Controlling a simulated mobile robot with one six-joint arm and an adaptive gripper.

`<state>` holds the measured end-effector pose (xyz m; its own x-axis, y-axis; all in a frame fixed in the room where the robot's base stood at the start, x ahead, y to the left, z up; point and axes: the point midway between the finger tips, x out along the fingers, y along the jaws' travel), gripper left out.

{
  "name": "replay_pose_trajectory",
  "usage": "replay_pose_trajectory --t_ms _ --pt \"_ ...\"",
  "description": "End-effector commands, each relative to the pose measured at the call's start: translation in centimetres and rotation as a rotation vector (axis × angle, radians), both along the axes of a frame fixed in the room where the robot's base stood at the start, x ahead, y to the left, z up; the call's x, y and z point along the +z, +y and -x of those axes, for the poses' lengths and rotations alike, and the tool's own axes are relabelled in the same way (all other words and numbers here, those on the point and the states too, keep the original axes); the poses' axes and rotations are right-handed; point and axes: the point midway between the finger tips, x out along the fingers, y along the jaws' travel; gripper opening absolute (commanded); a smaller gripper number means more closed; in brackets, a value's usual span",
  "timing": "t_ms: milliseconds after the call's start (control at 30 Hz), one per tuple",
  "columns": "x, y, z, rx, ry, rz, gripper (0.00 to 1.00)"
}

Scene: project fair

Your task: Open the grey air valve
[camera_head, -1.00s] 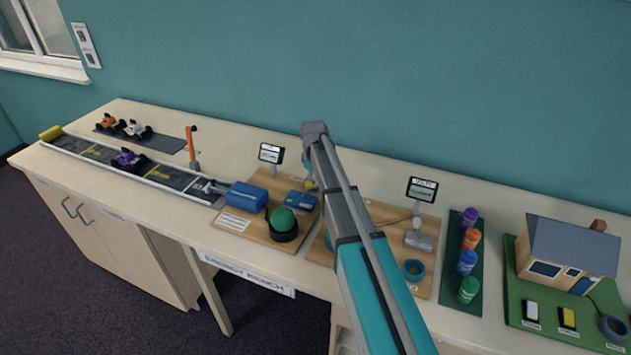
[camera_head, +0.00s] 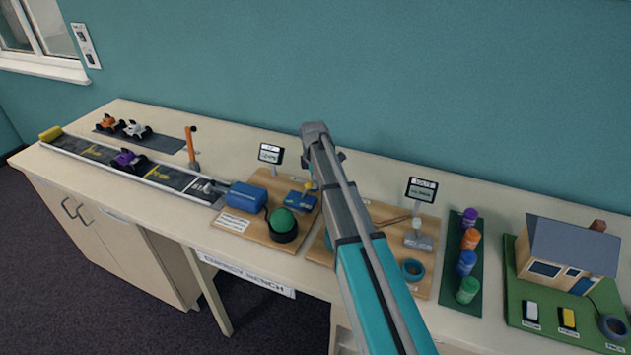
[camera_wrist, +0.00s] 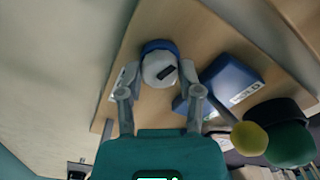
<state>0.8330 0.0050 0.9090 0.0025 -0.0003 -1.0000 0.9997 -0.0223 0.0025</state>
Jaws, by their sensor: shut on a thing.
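The grey valve knob (camera_wrist: 160,68), pale with a dark bar mark on its face, sits in front of a blue rounded part (camera_wrist: 158,46) in the wrist view. My gripper (camera_wrist: 159,76) has one fingertip on each side of the knob and is shut on it. In the head view my own arm hides the knob and the fingertips. I cannot tell from the mark whether the valve is open.
A blue box (camera_wrist: 228,78) with a label, a yellow ball (camera_wrist: 249,138) and a green dome (camera_wrist: 290,145) are close to the right finger. In the head view, a small display (camera_head: 270,153) stands behind the wooden board (camera_head: 262,184).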

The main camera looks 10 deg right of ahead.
Motion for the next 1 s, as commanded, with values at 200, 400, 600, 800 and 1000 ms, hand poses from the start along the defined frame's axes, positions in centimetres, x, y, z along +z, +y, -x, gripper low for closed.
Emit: replay_pose_trajectory --t_ms 200,400,600,800,1000 --pt "-0.07 0.32 0.45 0.146 0.008 -0.007 0.00" --pt "-0.07 0.32 0.48 0.217 0.008 -0.008 0.00" --pt "-0.07 0.30 0.49 0.239 0.008 -0.007 0.00" --pt "-0.06 0.26 0.51 0.239 0.008 -0.007 0.00" --pt "-0.06 0.21 0.49 0.237 0.008 -0.006 0.65"
